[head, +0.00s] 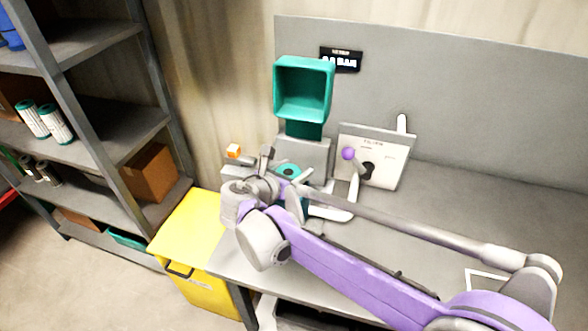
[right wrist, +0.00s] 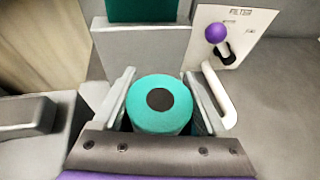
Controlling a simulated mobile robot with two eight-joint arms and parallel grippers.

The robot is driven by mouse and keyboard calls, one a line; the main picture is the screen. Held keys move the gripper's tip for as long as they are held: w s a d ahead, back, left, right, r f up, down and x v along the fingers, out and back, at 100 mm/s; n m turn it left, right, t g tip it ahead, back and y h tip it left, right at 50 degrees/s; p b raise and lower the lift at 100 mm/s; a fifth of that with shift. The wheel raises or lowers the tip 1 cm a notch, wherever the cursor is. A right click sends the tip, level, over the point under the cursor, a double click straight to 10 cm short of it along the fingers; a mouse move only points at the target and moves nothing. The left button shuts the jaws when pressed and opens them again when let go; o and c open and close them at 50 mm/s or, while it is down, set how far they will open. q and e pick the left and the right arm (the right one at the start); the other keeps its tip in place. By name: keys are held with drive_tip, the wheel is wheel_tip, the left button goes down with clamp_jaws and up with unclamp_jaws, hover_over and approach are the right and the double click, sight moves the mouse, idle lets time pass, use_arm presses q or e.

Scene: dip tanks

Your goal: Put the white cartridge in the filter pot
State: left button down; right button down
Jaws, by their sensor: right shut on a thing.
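My right gripper (head: 287,181) is over the bench, close in front of a grey block. It is shut on a cartridge whose teal end cap with a dark centre hole (right wrist: 160,104) faces up between the two fingers. The cap also shows in the head view (head: 289,171). The cartridge's body is mostly hidden by the cap and fingers, so I cannot see how far down it reaches. I cannot make out the filter pot; it may be hidden under the cartridge and my gripper. My left gripper is not in view.
A teal open hopper (head: 303,90) stands behind the gripper. A white panel with a purple-knobbed lever (head: 348,154) is to its right. An orange button (head: 233,151) is at left. A yellow bin (head: 190,230) and shelves with teal-capped cartridges (head: 57,125) stand further left.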

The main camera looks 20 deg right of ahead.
drive_tip(key=shift+f, duration=0.15)
unclamp_jaws()
drive_tip(key=shift+a+r, duration=0.1)
drive_tip(key=shift+r, duration=0.15)
drive_tip(key=v, duration=1.1)
drive_tip(key=shift+s+a, duration=0.2)
drive_tip(key=shift+s, duration=0.15)
drive_tip(key=shift+r, duration=0.15)
